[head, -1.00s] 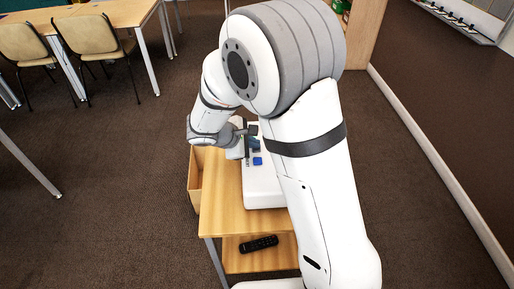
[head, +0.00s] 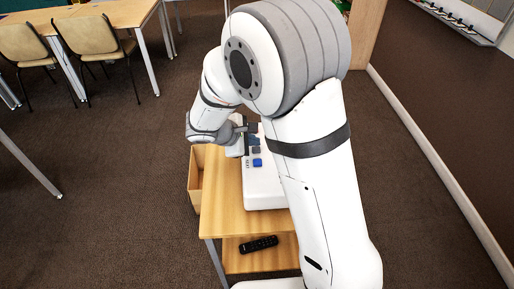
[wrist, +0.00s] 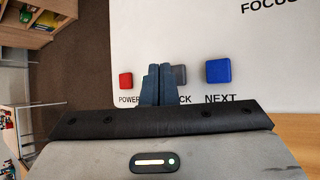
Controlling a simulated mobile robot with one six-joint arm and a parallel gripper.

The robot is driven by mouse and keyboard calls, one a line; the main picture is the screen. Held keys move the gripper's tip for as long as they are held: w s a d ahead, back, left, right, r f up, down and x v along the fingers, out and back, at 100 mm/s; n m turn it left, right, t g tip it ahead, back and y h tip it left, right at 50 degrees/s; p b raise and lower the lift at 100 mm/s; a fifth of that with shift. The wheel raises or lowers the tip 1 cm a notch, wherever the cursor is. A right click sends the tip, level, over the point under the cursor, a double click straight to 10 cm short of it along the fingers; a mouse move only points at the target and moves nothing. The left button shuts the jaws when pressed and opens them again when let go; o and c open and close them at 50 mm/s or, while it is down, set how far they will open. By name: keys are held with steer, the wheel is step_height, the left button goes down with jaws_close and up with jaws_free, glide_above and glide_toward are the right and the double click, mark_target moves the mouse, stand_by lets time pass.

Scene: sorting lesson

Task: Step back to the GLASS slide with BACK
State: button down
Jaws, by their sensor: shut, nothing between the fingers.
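A white projector (head: 262,190) lies on a wooden stand. In the wrist view its top (wrist: 190,35) carries a red button (wrist: 126,80) over POWER, a grey button (wrist: 180,75) over a label reading "CK", and a blue button (wrist: 218,71) over NEXT. My gripper (wrist: 157,70) is shut and empty. Its fingers hide the left part of the grey button and the start of its label. The fingertips lie between the red and grey buttons in the picture; I cannot tell whether they touch. The head view shows the blue button (head: 257,162) too. No projected slide is in view.
The wooden stand (head: 222,215) has a lower shelf with a black remote (head: 259,244). An open wooden box (head: 195,180) is at its left. Chairs (head: 88,38) and tables (head: 125,14) stand at the back left. Brown carpet between them is clear.

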mark_target(253, 151)
steer(key=shift+r, duration=0.1)
steer(key=shift+r+p, duration=1.65)
steer(key=shift+r, duration=0.8)
steer(key=s+d+r+m+g+y, duration=0.25)
steer(key=s+d+r+m, duration=0.35)
steer(key=s+d+m, duration=0.3)
steer(key=s+d+r+m+y, duration=0.1)
steer(key=s+r+m+y, duration=0.1)
steer(key=s, duration=0.4)
steer(key=s+d+r+m+y, duration=0.2)
steer(key=s+m+y, duration=0.1)
steer(key=s+m, duration=0.2)
steer(key=shift+s, duration=1.1)
steer(key=shift+s+d, duration=0.1)
